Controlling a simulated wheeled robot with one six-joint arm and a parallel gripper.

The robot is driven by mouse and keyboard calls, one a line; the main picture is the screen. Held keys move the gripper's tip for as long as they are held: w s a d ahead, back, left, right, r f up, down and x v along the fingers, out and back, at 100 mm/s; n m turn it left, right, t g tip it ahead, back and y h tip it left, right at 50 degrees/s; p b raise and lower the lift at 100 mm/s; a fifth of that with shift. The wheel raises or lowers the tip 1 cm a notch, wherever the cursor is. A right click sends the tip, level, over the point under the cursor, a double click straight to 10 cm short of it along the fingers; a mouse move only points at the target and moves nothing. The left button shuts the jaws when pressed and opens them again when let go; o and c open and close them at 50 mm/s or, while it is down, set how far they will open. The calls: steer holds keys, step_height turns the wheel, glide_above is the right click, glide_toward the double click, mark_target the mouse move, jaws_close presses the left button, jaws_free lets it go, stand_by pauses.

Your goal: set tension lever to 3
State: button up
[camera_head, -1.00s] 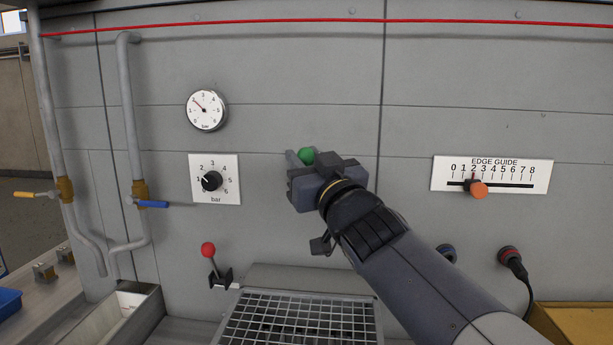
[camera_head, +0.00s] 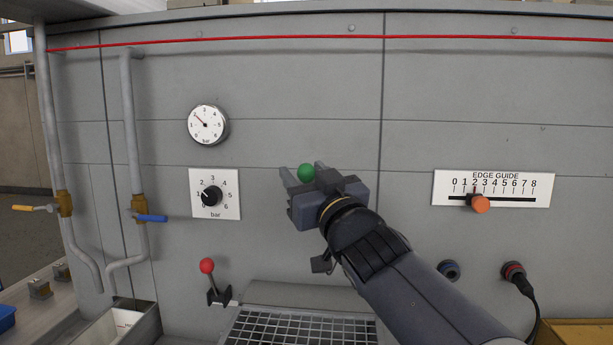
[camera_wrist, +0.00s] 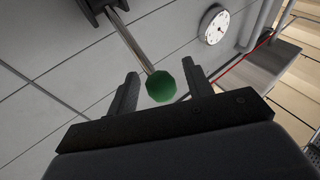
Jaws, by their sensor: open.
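The lever with a green ball knob (camera_head: 306,173) is on the grey panel, mostly hidden behind my gripper in the head view. In the wrist view its green knob (camera_wrist: 161,86) sits between my two fingers, on a metal rod (camera_wrist: 136,48) that runs up to a dark base (camera_wrist: 98,8). My gripper (camera_head: 304,172) is open. Its fingers (camera_wrist: 160,92) stand on either side of the knob with gaps, and I see no clear contact. The lever's scale is hidden, so I cannot tell its setting.
A pressure gauge (camera_head: 207,125) and a bar knob (camera_head: 211,195) are left of my gripper. A red-knobbed lever (camera_head: 207,267) is lower left, above a mesh grate (camera_head: 290,328). The edge guide slider (camera_head: 480,204) is at right. Pipes with valve handles (camera_head: 151,218) stand far left.

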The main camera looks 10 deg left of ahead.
steer(key=v, duration=1.1)
steer(key=shift+w, duration=0.1)
steer(key=x, duration=1.1)
stand_by(0.4)
steer(key=shift+w+r+p, duration=0.1)
steer(key=shift+r+p, duration=0.25)
steer(key=shift+p, duration=0.4)
steer(key=shift+r+g+p, duration=0.2)
steer(key=shift+g+p, duration=0.1)
steer(key=shift+p, duration=0.55)
steer(key=w+r+m+g+h+p, duration=0.1)
steer(key=p, duration=0.6)
steer(key=shift+w+r+m+p, duration=0.1)
steer(key=shift+w+m+p, duration=0.05)
steer(key=shift+m+p, duration=0.2)
